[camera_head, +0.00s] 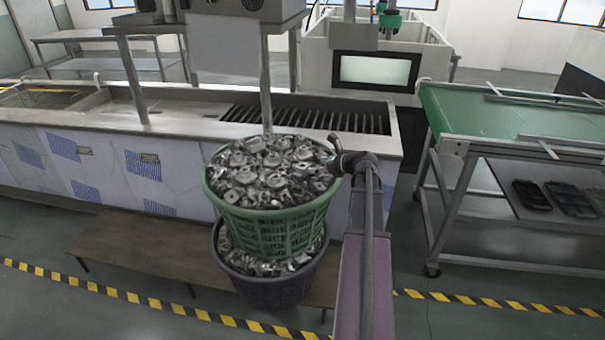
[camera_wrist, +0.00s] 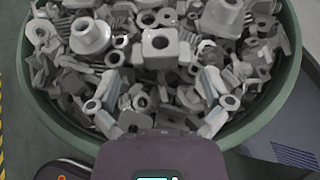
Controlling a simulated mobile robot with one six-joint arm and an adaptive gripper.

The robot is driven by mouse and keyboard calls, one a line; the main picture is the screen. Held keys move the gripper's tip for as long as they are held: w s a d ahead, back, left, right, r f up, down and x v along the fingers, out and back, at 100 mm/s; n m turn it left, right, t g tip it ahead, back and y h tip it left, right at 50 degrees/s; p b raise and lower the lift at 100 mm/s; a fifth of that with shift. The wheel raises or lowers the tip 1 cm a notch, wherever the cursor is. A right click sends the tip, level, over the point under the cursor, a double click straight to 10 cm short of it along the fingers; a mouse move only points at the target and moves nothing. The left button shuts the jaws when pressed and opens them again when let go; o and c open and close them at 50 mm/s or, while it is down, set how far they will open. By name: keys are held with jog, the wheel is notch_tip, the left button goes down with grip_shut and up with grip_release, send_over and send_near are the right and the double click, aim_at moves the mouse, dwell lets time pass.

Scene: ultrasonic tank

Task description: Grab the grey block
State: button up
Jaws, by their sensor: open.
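A grey block (camera_wrist: 160,57) with a round hole in its face lies on top of a heap of grey metal parts in the green basket (camera_wrist: 287,85), in the wrist view. In the head view I cannot single it out among the parts. My gripper (camera_wrist: 160,92) is open, its two fingers spread apart over the near part of the heap. The block is ahead of the fingertips and roughly centred between them. In the head view my gripper (camera_head: 334,152) is at the right rim of the green basket (camera_head: 262,232).
The green basket stands on a dark basket (camera_head: 270,290) of similar parts. Behind are a long metal tank (camera_head: 180,130) and a slatted opening (camera_head: 310,117). A green-topped table (camera_head: 480,112) stands at right. A low brown bench (camera_head: 140,255) is at left.

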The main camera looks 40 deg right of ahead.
aim_at(300, 165)
jog(key=shift+b+x, duration=0.3)
jog(key=shift+x, duration=1.1)
jog(key=shift+b+x, duration=1)
jog(key=shift+x, duration=1.55)
jog(key=c, duration=1.3)
